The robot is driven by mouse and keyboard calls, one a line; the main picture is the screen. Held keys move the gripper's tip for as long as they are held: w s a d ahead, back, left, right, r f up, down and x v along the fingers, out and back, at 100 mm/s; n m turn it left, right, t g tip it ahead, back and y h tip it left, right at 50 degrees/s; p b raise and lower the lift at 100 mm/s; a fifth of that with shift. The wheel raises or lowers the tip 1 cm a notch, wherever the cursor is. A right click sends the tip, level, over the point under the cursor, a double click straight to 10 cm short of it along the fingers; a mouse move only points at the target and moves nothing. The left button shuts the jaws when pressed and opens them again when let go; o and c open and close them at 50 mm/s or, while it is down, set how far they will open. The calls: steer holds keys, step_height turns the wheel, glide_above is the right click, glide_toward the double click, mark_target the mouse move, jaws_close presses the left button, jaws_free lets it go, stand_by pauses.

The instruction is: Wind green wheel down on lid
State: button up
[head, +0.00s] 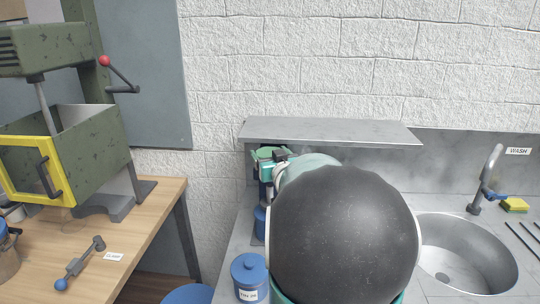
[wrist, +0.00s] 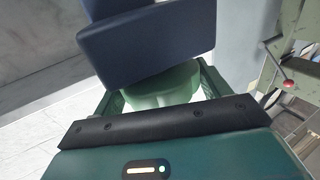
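The green wheel (head: 268,153) shows in the head view at the left end of the steel shelf, partly hidden by my arm. In the wrist view a rounded green part (wrist: 164,86), which looks like the wheel, lies between the two green fingers of my gripper (wrist: 163,92). I cannot tell whether the fingers press on it or stand just clear. A dark blue block (wrist: 150,42) lies just beyond it. Below the wheel in the head view is a blue object (head: 259,221), mostly hidden. I cannot make out the lid under the wheel.
A blue labelled jar (head: 249,277) stands on the counter in front. A sink (head: 465,255) with a tap (head: 487,182) and sponge (head: 514,205) is at right. A green press (head: 75,150) and a crank tool (head: 80,263) are on the wooden table (head: 150,210) at left.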

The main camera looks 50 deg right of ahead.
steer(key=shift+c, duration=0.7)
steer(key=shift+m+g+h, duration=0.4)
steer(key=shift+m+h, duration=0.2)
steer(key=shift+h, duration=0.2)
steer(key=o, duration=1)
steer(key=shift+c, duration=0.2)
steer(key=shift+s+a, duration=0.1)
steer(key=v, duration=1.3)
steer(key=shift+s+a, duration=0.2)
